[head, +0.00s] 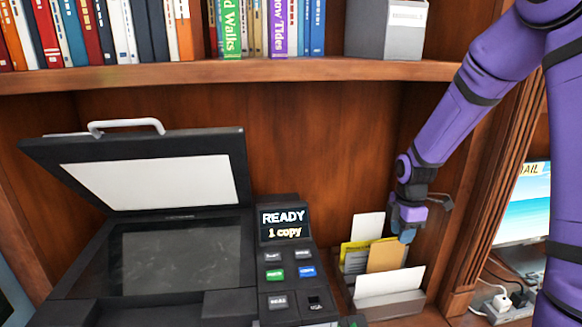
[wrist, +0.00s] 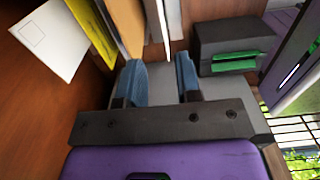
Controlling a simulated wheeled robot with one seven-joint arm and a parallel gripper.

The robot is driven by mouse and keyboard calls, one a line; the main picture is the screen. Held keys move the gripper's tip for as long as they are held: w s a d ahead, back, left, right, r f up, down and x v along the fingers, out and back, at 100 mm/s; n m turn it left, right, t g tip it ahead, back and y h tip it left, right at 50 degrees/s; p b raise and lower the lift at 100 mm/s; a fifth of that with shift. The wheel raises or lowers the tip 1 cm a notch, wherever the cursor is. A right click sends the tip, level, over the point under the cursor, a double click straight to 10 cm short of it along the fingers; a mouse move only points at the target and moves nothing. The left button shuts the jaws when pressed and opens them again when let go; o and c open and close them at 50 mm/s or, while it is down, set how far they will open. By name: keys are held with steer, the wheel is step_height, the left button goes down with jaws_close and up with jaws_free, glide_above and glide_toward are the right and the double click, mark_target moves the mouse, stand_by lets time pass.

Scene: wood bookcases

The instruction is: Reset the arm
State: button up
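My purple arm reaches down from the upper right in the head view. My gripper (head: 406,234) is just above the right side of the paper sorter (head: 392,304), close to the tan folder (head: 386,256). In the wrist view, the two blue fingers of my gripper (wrist: 159,84) stand apart with a clear gap and nothing visibly held between them. The tan folder, a yellow folder (wrist: 93,32) and a white envelope (wrist: 44,40) show at the upper left there. Whether a finger touches any paper I cannot tell.
A copier (head: 180,258) with its lid (head: 150,175) raised stands left of the sorter; its panel (head: 283,222) reads "READY 1 copy". A shelf (head: 250,72) with books and a grey box (head: 386,30) runs above. A bookcase upright (head: 497,190) and a monitor (head: 524,205) are right.

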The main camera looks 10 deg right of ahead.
steer(key=s+a+r+m+t+h, duration=0.1)
steer(key=s+a+r+m, duration=0.1)
steer(key=s+r+m, duration=0.5)
steer(key=s+a+r+m+t, duration=0.2)
steer(key=s+r, duration=0.2)
steer(key=r, duration=0.7)
steer(key=s+a+r+m+t, duration=0.1)
steer(key=s+r+m, duration=0.2)
steer(key=s, duration=0.4)
steer(key=s+a+r+m+t+y, duration=0.1)
steer(key=s+a+r+m, duration=0.1)
steer(key=s+r+m, duration=0.2)
steer(key=s+m, duration=0.1)
steer(key=s, duration=0.2)
steer(key=shift+s+r+m, duration=0.15)
steer(key=shift+s+m, duration=0.2)
steer(key=shift+m, duration=0.05)
steer(key=shift+o, duration=0.4)
steer(key=shift+w+r, duration=0.1)
